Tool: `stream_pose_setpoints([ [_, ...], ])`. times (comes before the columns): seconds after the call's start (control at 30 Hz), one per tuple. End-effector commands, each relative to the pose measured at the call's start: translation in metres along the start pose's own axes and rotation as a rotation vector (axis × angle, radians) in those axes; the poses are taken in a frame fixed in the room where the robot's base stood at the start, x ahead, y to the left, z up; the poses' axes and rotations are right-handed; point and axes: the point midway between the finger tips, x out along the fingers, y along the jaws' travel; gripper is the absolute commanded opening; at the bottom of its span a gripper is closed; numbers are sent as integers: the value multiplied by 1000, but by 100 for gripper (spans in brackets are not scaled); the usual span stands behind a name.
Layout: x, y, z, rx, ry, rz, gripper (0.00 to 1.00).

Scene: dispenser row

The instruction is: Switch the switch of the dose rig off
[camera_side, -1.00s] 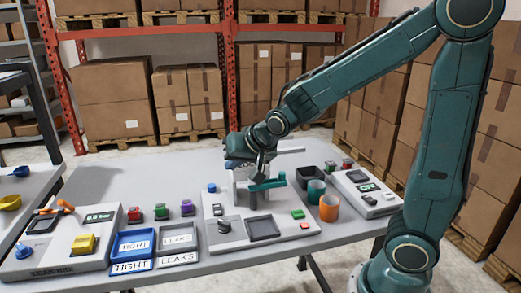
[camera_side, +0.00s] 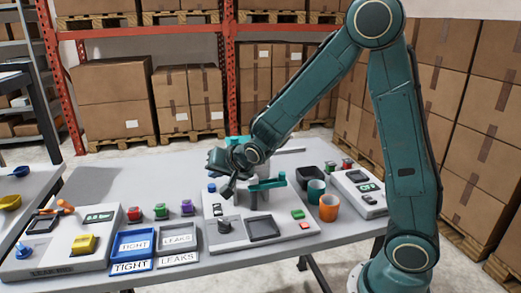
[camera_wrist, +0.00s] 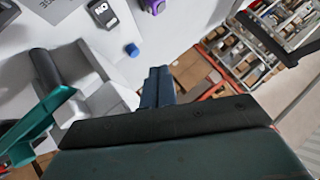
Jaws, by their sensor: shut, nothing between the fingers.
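The middle grey console, which I take for the dose rig (camera_side: 235,232), carries a dark knob, a dark square tray, green and red buttons and a teal lever (camera_side: 267,184). Its small dark switch (camera_side: 216,209) is at the left of its top.
The leak rig (camera_side: 75,250) stands left, with red, green and purple pieces (camera_side: 187,207) and the TIGHT and LEAKS trays (camera_side: 180,258) between. Teal and orange cups (camera_side: 328,207) and another console (camera_side: 360,193) stand right. The back left table is clear.

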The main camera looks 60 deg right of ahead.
Motion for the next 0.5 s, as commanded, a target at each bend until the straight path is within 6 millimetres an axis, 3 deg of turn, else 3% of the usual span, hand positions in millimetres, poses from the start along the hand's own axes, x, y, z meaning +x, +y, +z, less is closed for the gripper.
stream_pose_setpoints([
  [0.5,13,10,10,-1,-2,2,0],
])
